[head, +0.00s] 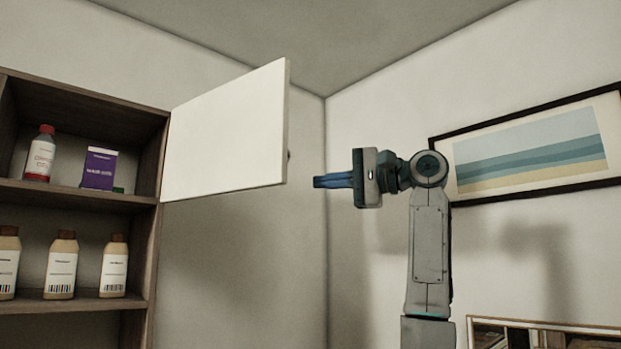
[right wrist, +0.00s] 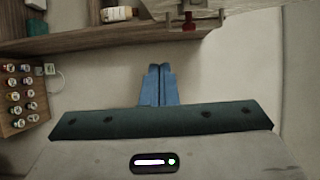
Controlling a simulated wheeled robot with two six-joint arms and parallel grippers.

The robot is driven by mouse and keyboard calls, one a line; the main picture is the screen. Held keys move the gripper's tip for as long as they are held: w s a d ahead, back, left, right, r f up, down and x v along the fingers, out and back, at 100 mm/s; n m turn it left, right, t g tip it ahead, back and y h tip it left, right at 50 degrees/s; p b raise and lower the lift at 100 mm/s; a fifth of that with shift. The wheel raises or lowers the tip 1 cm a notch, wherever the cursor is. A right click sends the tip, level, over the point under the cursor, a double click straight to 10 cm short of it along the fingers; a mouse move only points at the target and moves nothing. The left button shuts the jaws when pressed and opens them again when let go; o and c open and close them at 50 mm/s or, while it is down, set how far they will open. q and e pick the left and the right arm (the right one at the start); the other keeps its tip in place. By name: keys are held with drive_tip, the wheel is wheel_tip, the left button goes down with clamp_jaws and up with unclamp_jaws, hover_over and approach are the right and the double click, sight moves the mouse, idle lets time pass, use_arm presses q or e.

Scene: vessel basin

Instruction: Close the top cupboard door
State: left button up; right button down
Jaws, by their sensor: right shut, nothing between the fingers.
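The white cupboard door (head: 228,135) stands open in the head view. It is hinged at the right side of the top compartment of the wooden cupboard (head: 152,190) and swings out to the right. A small dark knob (head: 289,155) shows at its free edge. My right gripper (head: 318,182) is raised to the right of the door, apart from it, with its blue fingers pointing left. The fingers also show in the right wrist view (right wrist: 159,85), shut with nothing between them. My left gripper is not in view.
The open top shelf holds a red-capped bottle (head: 40,153) and a purple box (head: 99,168). Several brown-capped bottles (head: 61,265) stand on the shelf below. A framed picture (head: 530,150) hangs behind my right arm. A rack of small bottles (right wrist: 20,97) shows in the right wrist view.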

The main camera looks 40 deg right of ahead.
sight(276, 182)
drive_tip(key=w+a+p, duration=0.1)
drive_tip(key=w+a, duration=0.1)
drive_tip(key=a, duration=0.1)
drive_tip(key=w+a+p, duration=0.1)
drive_tip(key=a+p, duration=0.1)
drive_tip(key=w+a+p, duration=0.1)
drive_tip(key=w+a, duration=0.1)
drive_tip(key=a, duration=0.1)
drive_tip(key=shift+w+a+p, duration=0.3)
drive_tip(key=shift+w, duration=0.15)
